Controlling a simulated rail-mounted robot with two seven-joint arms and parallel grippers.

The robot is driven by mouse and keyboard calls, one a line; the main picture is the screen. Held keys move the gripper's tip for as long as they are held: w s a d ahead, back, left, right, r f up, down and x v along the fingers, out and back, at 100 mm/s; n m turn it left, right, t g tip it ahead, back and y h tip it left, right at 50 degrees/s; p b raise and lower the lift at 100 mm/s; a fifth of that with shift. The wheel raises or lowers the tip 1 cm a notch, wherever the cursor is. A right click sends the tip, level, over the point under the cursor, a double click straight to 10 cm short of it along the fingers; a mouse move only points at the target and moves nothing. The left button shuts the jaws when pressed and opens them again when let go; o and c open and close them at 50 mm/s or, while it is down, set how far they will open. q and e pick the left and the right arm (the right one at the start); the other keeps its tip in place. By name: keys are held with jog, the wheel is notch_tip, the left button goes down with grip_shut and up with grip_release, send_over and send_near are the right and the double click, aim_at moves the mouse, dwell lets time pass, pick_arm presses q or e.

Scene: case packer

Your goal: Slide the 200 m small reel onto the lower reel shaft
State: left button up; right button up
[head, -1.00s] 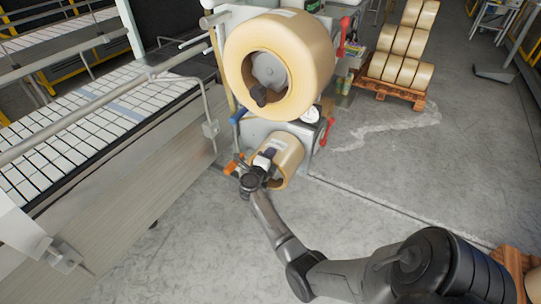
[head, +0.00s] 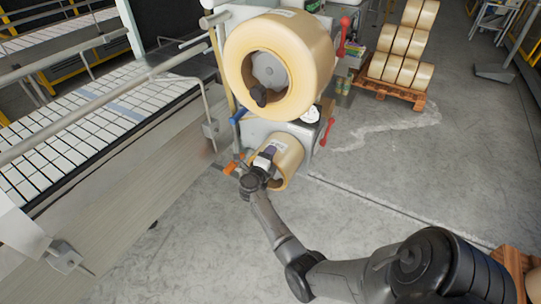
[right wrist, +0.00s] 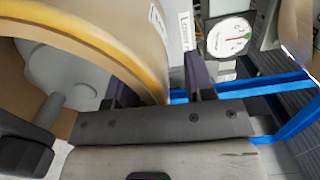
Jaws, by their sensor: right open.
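The small tan reel (head: 291,158) is at the lower shaft position of the machine, below the big reel. My right gripper (head: 264,160) is at the reel's near end. Its fingers (right wrist: 160,90) are open, one on the core side and one on the outer side of the reel's wall; contact cannot be told. My left gripper is out of view.
A big tan reel (head: 320,62) sits on the upper shaft, just above my right gripper. An orange handle (head: 232,167) is close left of the gripper. A conveyor (head: 85,135) runs along the left.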

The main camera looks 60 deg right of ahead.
jog(key=shift+a, duration=0.4)
jog(key=a, duration=1.3)
jog(key=shift+s, duration=0.15)
